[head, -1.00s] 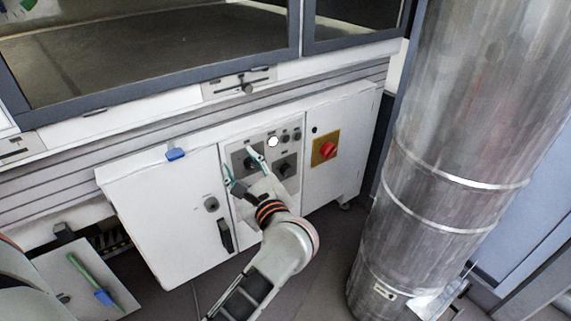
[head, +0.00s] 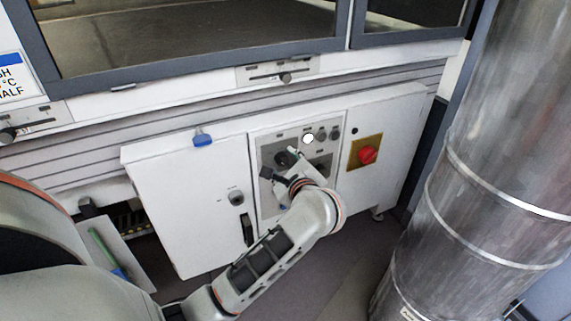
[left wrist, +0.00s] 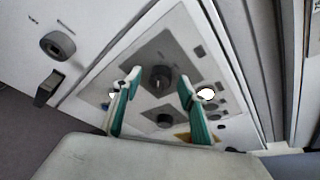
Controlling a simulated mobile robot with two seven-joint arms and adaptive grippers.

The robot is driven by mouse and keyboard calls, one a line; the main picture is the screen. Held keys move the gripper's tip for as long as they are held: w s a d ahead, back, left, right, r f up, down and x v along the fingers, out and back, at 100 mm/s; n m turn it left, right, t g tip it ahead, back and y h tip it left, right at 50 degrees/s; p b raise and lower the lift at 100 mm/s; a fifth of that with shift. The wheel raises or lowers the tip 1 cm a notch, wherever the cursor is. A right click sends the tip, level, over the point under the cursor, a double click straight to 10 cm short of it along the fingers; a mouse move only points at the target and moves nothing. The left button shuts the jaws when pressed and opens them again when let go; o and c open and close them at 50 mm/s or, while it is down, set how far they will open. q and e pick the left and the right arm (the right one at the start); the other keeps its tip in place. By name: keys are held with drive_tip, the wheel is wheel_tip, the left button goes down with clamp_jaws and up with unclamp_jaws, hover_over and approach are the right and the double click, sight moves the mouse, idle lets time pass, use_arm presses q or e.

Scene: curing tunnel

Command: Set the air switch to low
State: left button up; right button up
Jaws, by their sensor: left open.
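The white cabinet's control panel (head: 262,140) carries dark rotary knobs on grey plates. One knob (head: 285,158) is just beyond my left gripper (head: 280,167) and partly covered by it in the head view. In the left wrist view this knob (left wrist: 160,77) appears between the fingertips of my left gripper (left wrist: 160,85), which is open and empty. A second knob (left wrist: 164,120) shows lower between the fingers. I cannot read the labels, so I cannot tell which knob is the air switch or its setting. Contact with a knob cannot be told. My right gripper is not in view.
A red switch on a yellow plate (head: 367,155) is to the right. A black door handle (head: 247,230) is at left. A large metal duct (head: 480,190) stands at the right.

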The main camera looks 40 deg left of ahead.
use_arm(q)
drive_tip(key=c, duration=1.1)
drive_tip(key=shift+r, duration=0.1)
